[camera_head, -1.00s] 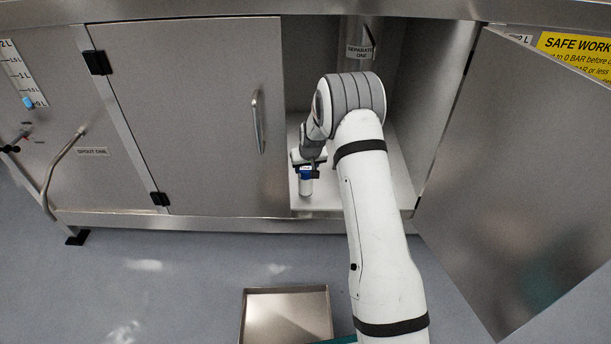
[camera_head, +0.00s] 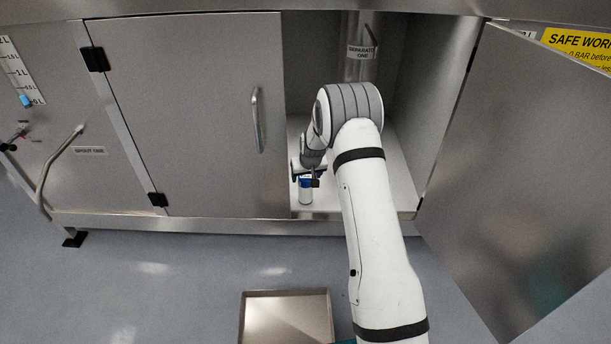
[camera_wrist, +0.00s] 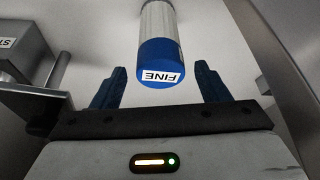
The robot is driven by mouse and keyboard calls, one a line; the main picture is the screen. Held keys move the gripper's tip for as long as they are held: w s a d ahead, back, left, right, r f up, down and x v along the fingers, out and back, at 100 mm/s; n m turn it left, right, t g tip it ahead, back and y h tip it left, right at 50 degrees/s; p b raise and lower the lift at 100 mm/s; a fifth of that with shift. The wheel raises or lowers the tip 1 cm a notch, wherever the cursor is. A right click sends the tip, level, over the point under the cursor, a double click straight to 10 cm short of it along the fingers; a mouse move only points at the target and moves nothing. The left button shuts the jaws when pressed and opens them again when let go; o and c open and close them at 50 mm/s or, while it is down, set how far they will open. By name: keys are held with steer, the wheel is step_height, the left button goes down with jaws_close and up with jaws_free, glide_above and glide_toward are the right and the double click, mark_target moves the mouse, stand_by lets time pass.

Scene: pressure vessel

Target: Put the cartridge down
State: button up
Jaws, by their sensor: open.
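The cartridge (camera_head: 305,193) is a white cylinder with a blue cap, standing upright on the white floor of the open cabinet, near its front edge. In the wrist view the cartridge (camera_wrist: 160,62) shows its blue end with a "FINE" label. My gripper (camera_wrist: 162,88) is open, with one dark finger on each side of the cartridge's line and a clear gap to both. The cap lies just beyond the fingertips, and nothing is held. In the head view my gripper (camera_head: 308,175) is at the cap, partly hidden by my wrist.
The cabinet's right door (camera_head: 520,170) stands wide open; the left door (camera_head: 190,120) is shut. A vertical metal pipe (camera_head: 358,68) labelled "SEPARATOR ONE" is at the back. A metal tray (camera_head: 287,315) lies on the floor in front. A metal fitting (camera_wrist: 30,60) is left in the wrist view.

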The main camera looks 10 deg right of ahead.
steer(key=s+r+g+p, duration=0.2)
steer(key=s+r+p, duration=0.3)
steer(key=s+r, duration=2.1)
steer(key=s, duration=0.7)
steer(key=s+r+g, duration=0.1)
steer(key=s+r, duration=0.2)
steer(key=s, duration=0.8)
steer(key=shift+a+r+m, duration=0.15)
steer(key=shift+r+m, duration=0.1)
steer(key=shift+m, duration=0.15)
steer(key=shift+c, duration=0.6)
